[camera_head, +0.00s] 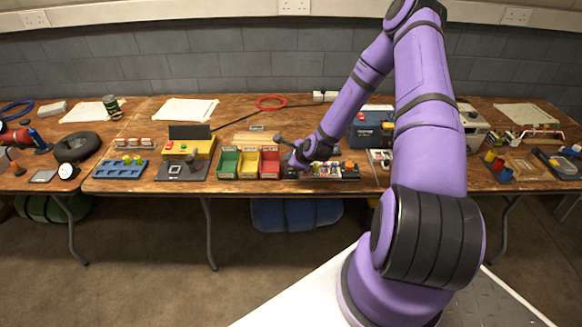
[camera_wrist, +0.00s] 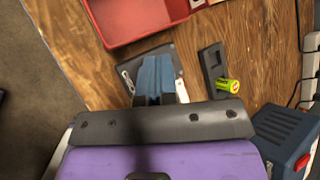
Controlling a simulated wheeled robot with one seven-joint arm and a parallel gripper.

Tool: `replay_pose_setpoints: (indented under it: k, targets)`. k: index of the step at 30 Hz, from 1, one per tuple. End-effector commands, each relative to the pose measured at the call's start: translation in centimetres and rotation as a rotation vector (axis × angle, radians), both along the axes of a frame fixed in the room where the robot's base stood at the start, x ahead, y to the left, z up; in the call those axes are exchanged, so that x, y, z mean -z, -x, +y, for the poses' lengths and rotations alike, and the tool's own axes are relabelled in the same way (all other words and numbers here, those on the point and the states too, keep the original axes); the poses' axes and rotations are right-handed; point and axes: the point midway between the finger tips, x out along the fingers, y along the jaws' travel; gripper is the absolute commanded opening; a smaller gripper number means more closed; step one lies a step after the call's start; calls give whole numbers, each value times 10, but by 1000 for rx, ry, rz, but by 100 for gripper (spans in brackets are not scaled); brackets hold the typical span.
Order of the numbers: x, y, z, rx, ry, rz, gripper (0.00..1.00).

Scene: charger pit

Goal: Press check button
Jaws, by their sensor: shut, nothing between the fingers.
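My gripper (camera_head: 299,159) is over the middle of the table in the head view, just right of the red bin (camera_head: 270,164). In the wrist view its blue fingers (camera_wrist: 155,70) are together and empty, in front of a dark plate (camera_wrist: 145,59). Whether they touch the plate I cannot tell. A green battery (camera_wrist: 228,86) lies beside a dark slotted holder (camera_wrist: 211,68) to their right. I cannot make out a button marked as the check button. A yellow-and-black unit (camera_head: 200,148) with small coloured knobs stands further left, apart from my gripper.
Green (camera_head: 229,164) and yellow (camera_head: 249,165) bins stand left of the red bin. A blue tray (camera_head: 121,168) lies further left. A blue toolbox (camera_wrist: 288,137) is close on the right in the wrist view. Bare wood (camera_wrist: 255,30) shows beyond the battery.

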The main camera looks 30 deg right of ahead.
Motion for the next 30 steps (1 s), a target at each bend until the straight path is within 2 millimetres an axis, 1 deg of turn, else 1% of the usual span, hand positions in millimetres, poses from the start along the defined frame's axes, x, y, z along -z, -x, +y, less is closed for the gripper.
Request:
replay_pose_setpoints:
  k: [13,22,30]
  targets:
    - [0,0,0,0,0,0,0]
    - [8,0,0,1,-1,0,0]
    - [8,0,0,0,0,0,0]
